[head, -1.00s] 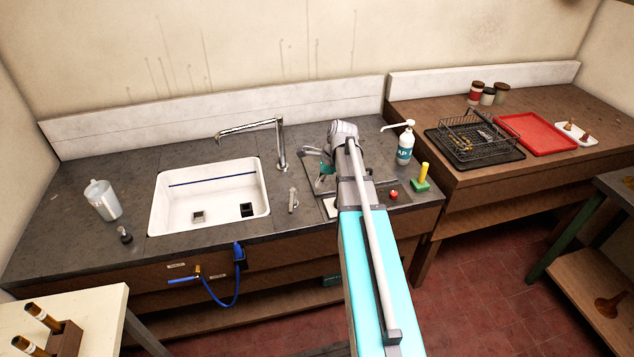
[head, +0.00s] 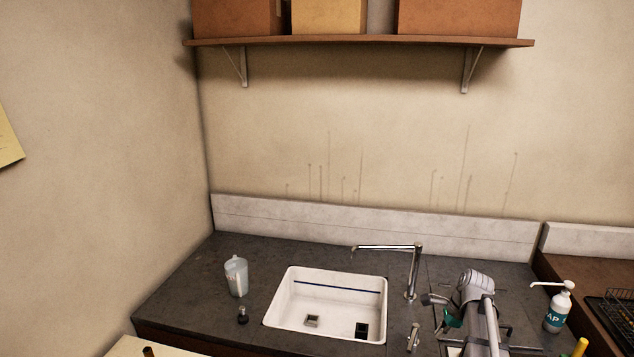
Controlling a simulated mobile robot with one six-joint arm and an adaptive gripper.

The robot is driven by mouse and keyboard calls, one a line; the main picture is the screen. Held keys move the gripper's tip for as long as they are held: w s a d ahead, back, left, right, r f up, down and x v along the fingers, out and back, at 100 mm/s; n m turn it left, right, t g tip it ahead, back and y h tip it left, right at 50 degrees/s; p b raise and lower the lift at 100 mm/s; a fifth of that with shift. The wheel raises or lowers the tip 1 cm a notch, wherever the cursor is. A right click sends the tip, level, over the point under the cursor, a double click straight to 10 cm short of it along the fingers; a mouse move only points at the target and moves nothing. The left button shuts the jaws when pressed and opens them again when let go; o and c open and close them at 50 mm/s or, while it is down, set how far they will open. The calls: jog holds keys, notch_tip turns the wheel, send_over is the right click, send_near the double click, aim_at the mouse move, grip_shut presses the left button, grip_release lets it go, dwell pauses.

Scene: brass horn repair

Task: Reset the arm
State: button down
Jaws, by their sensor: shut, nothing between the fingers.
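My arm rises at the lower right of the head view, over the counter (head: 212,275) just right of the sink. Its grey end bends to the left, and my gripper (head: 432,299) shows small there, above the counter near the tap. It is shut, with nothing seen in it. Its fingertips are too small to make out clearly. A green thing shows just below it, partly hidden by the arm.
The white sink (head: 335,325) and chrome tap (head: 415,270) stand left of my arm. A clear jug (head: 236,277) stands further left. A pump bottle (head: 558,312) stands close on the right. A shelf (head: 360,43) with boxes hangs above.

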jog(key=s+a+f+n+h+b, duration=0.1)
jog(key=s+a+f+n, duration=0.1)
jog(key=s+a+n, duration=0.4)
jog(key=s+a+f+n+g+h+b, duration=0.1)
jog(key=s+a+n, duration=0.5)
jog(key=a+n, duration=0.7)
jog(key=shift+s+f+n+h+b, duration=0.15)
jog(key=shift+f+n+h+b, duration=0.35)
jog(key=shift+f+h+b, duration=0.25)
